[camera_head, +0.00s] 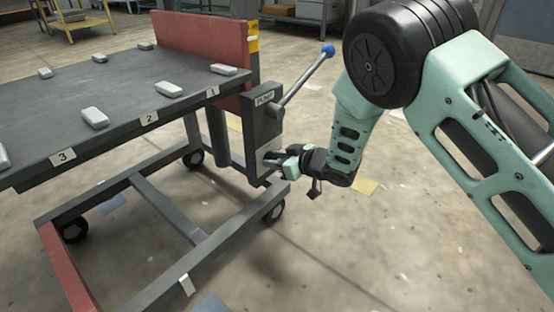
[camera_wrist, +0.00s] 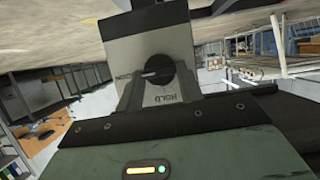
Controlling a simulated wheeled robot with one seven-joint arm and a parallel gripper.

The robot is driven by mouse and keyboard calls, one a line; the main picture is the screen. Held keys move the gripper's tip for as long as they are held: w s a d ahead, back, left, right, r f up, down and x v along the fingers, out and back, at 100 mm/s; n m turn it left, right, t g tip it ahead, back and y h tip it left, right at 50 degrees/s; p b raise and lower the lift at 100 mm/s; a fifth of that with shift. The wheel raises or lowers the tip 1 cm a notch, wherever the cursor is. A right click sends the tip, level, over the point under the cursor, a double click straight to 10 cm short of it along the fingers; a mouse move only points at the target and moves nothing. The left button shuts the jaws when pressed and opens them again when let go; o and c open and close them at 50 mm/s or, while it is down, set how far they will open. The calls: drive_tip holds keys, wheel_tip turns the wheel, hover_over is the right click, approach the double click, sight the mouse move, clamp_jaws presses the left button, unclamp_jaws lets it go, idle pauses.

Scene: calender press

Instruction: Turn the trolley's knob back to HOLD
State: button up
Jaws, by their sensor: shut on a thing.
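The trolley (camera_head: 100,95) is a dark grey lift table with a pump box (camera_head: 263,118) at its right end. My gripper (camera_head: 271,159) is at the light plate low on that box. In the wrist view the round black knob (camera_wrist: 159,68) sits on the plate (camera_wrist: 140,45), between the two fingers of my gripper (camera_wrist: 158,85), which is shut on it. A pale mark on the knob points to picture left, toward a small label too small to read. The word HOLD (camera_wrist: 166,98) is upside down below the knob. In the head view the knob is hidden.
The pump lever (camera_head: 305,76) with a blue ball end slants up above my gripper. Several pale blocks lie on the tabletop beside number labels. A red upright plate (camera_head: 205,38) stands at the table's back. The floor right of the trolley is mostly clear.

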drive_tip(key=n+t+p, duration=0.1)
drive_tip(key=n+t, duration=0.1)
drive_tip(key=n, duration=0.2)
drive_tip(key=f+n+t+h+p, duration=0.1)
drive_tip(key=n+t, duration=0.1)
drive_tip(key=n, duration=0.2)
drive_tip(key=s+n+t+h+p, duration=0.1)
drive_tip(key=n+t, duration=0.2)
drive_tip(key=n, duration=0.2)
drive_tip(key=shift+a+f, duration=0.15)
drive_tip(key=shift+a, duration=0.05)
idle(0.5)
idle(0.6)
drive_tip(key=o, duration=1)
